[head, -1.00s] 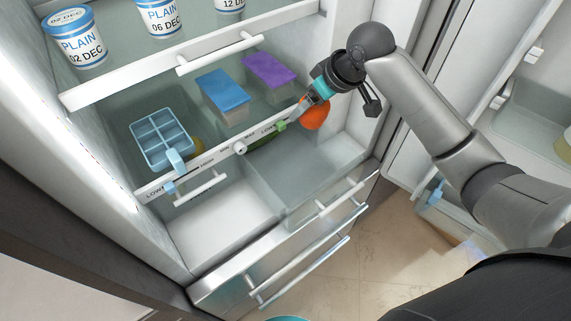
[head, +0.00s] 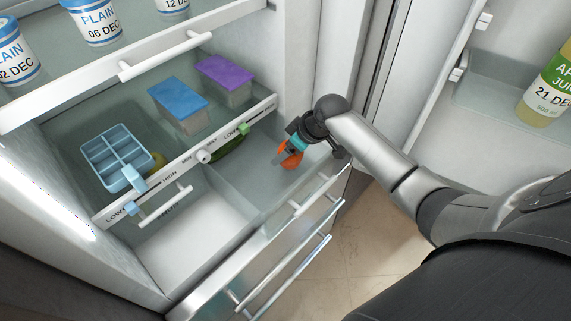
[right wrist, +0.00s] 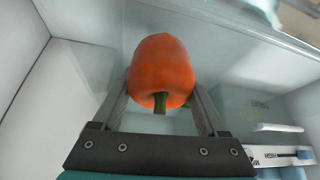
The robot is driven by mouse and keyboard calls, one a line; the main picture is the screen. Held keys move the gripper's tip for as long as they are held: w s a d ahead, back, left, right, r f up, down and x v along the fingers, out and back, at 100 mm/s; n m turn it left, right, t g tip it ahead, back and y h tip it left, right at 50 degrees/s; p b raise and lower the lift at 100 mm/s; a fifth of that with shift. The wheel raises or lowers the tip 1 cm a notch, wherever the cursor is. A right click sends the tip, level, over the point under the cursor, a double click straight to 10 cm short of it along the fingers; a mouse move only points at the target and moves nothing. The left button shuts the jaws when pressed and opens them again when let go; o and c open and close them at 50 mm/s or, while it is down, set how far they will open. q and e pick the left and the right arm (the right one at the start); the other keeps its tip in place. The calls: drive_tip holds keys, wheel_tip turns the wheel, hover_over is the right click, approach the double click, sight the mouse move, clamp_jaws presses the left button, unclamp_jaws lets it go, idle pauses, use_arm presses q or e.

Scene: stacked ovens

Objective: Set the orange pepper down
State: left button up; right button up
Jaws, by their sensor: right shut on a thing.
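The orange pepper (head: 290,160) is held by my right gripper (head: 287,153) over the right compartment of the open fridge drawer (head: 262,184). In the right wrist view the pepper (right wrist: 162,68) sits between the two fingers, its green stem towards the palm. My right gripper (right wrist: 160,100) is shut on it. I cannot tell whether the pepper touches the drawer floor. My left gripper is not in view.
A green vegetable (head: 232,150) lies at the back of the drawer. The left compartment (head: 190,230) looks empty. On the shelf above are a blue ice tray (head: 117,158), a blue-lidded box (head: 180,105) and a purple-lidded box (head: 224,78). The drawer front (head: 240,250) has bar handles.

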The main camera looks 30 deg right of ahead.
sight(287, 160)
drive_tip(key=shift+f+b, duration=0.7)
drive_tip(key=shift+f, duration=1.65)
drive_tip(key=shift+f, duration=0.1)
drive_tip(key=o, duration=1.1)
drive_tip(key=shift+s+d+r+p, duration=0.1)
drive_tip(key=shift+s+r+p, duration=0.1)
drive_tip(key=shift+r+p, duration=0.45)
drive_tip(key=p+v, duration=1.1)
drive_tip(key=p, duration=0.1)
